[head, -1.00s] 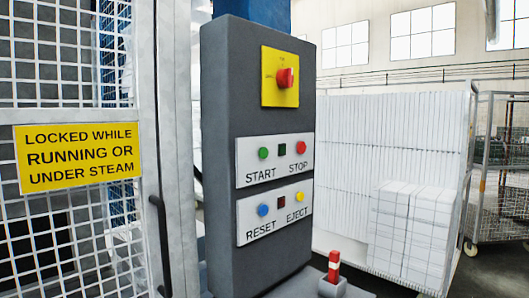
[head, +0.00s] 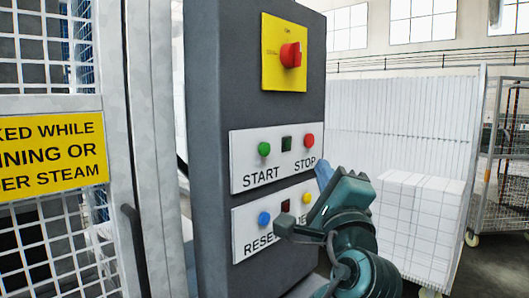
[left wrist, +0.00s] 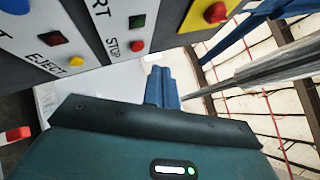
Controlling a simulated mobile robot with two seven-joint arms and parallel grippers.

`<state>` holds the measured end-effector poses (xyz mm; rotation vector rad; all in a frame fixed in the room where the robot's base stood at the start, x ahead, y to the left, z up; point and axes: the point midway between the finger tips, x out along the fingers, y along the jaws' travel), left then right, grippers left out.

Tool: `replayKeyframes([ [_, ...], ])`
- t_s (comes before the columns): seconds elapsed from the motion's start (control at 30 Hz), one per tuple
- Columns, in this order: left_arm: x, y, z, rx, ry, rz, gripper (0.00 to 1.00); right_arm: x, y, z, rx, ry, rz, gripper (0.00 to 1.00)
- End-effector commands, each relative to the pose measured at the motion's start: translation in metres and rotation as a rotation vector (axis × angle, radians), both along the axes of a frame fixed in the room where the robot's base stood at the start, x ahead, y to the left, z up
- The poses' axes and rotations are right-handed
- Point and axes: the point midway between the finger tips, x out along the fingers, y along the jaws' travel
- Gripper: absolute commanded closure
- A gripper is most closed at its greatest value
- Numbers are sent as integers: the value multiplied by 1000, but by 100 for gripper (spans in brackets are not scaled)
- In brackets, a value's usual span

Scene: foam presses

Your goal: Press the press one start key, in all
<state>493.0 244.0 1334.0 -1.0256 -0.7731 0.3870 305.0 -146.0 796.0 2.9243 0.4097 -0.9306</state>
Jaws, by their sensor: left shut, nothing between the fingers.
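The green start key (head: 264,149) sits at the upper left of the white START/STOP plate (head: 240,160) on the grey control post (head: 215,90). The red stop key (head: 309,140) is to its right, with a dark square between them. My left gripper (head: 324,174) is in front of the post, right of and below the start key, apart from it. Its blue fingers (left wrist: 163,88) are shut with nothing between them. In the left wrist view the stop key (left wrist: 136,46) shows near the fingers, and a green square (left wrist: 137,21) shows; the start key is not seen. My right gripper is not in view.
A blue reset key (head: 264,218) and a yellow eject key (head: 307,198) sit on the lower plate, partly covered by my gripper. A red rotary switch on a yellow plate (head: 271,75) is above. A mesh guard door with a yellow sign (head: 50,157) stands at left. White foam blocks (head: 415,205) stand at right.

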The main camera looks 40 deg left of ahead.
Motion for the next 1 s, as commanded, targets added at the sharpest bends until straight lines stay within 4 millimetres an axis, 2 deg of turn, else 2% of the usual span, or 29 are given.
replayKeyframes([
  [0.03,-5,1,10,10,-14,24,100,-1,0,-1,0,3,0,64],
  [0.13,-10,3,17,20,-21,53,100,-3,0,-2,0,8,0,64],
  [0.57,-10,8,17,20,-21,57,100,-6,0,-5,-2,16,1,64],
  [0.73,-9,25,17,22,-23,59,100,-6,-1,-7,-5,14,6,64],
  [1.0,-6,63,16,22,-21,60,100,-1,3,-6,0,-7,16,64],
])
